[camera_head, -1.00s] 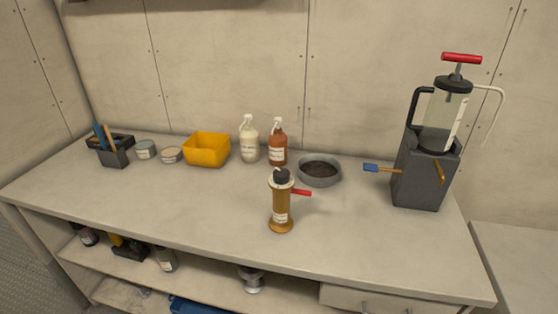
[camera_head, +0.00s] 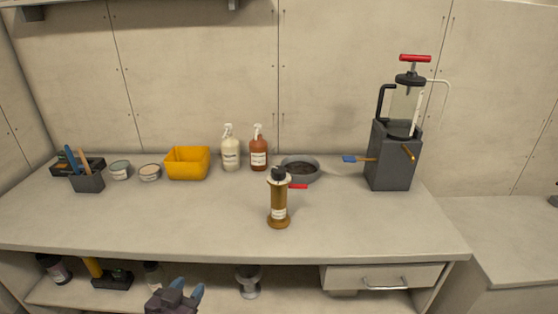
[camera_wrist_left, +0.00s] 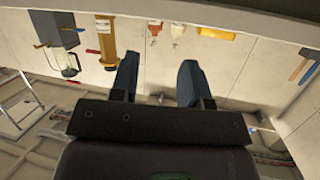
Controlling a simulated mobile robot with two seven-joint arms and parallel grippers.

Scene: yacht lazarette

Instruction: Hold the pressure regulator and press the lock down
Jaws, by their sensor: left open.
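The pressure regulator (camera_head: 278,203) is a brass cylinder with a black top and a white label. It stands upright on the bench, near the middle. Its red lever (camera_head: 298,186), which looks like the lock, sticks out level to the right near the top. The regulator also shows in the left wrist view (camera_wrist_left: 107,42), where the scene is upside down. My left gripper (camera_head: 180,290) is low at the front, below and left of the regulator and apart from it. Its blue fingers are open and empty in the left wrist view (camera_wrist_left: 159,75). My right gripper is not in view.
Behind the regulator are a grey bowl (camera_head: 300,169), an orange spray bottle (camera_head: 259,150), a white one (camera_head: 230,152) and a yellow bin (camera_head: 187,163). A dark stand (camera_head: 390,160) with a pump is at right. The bench front (camera_head: 120,225) is clear; a shelf and drawer (camera_head: 385,277) lie below.

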